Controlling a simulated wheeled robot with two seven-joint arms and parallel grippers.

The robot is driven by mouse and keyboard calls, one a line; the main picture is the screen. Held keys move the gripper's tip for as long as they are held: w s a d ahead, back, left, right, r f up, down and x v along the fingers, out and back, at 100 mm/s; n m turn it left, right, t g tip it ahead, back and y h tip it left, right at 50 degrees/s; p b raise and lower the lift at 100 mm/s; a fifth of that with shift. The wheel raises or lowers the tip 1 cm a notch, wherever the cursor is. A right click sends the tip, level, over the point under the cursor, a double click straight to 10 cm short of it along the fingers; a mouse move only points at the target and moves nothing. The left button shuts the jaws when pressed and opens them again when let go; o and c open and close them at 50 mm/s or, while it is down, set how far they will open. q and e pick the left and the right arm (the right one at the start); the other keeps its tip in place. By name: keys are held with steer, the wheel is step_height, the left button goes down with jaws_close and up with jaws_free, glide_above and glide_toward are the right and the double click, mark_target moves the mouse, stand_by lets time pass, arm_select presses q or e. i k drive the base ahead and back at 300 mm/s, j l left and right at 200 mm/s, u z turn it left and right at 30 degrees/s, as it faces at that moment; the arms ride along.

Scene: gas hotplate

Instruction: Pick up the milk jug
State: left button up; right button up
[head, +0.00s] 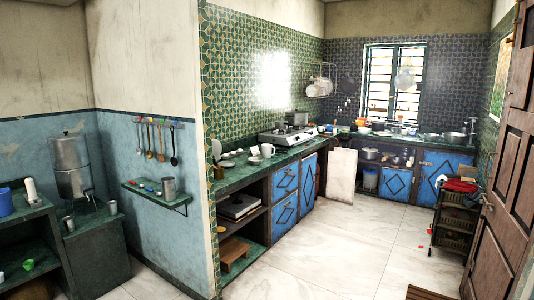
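A small white vessel (267,150), which looks like a jug, stands upright on the green counter (236,180) on the near side of the gas hotplate. It is small in view, and I cannot tell for sure that it is the milk jug. Another white upright item (216,148) stands at the counter's near left end, beside the tiled wall. The silver gas hotplate (287,137) sits farther back on the same counter. Neither of my grippers shows in the head view.
The pale tiled floor (340,245) is mostly clear in front of the blue cabinets (285,180). A wooden door (497,170) and a dark rack (455,222) stand at the right. A wall end (205,230) juts out left of the counter. A white board (342,174) leans near the corner.

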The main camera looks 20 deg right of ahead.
mark_target(266, 148)
steer(key=i+l, duration=0.35)
steer(key=i+l+z, duration=0.1)
steer(key=i+l, duration=0.2)
steer(key=i, duration=0.25)
steer(key=i+l, duration=0.3)
steer(key=i, duration=0.2)
steer(key=i+l, duration=0.3)
steer(key=i, duration=0.15)
steer(key=i+l+z, duration=0.1)
steer(key=i+l, duration=0.2)
steer(key=i, duration=0.2)
steer(key=i+l, duration=0.25)
steer(key=i, duration=0.2)
steer(key=i+l+z, duration=0.1)
steer(key=i+l, duration=0.15)
steer(key=i, duration=0.25)
steer(key=i+l, duration=0.2)
steer(key=i, duration=0.3)
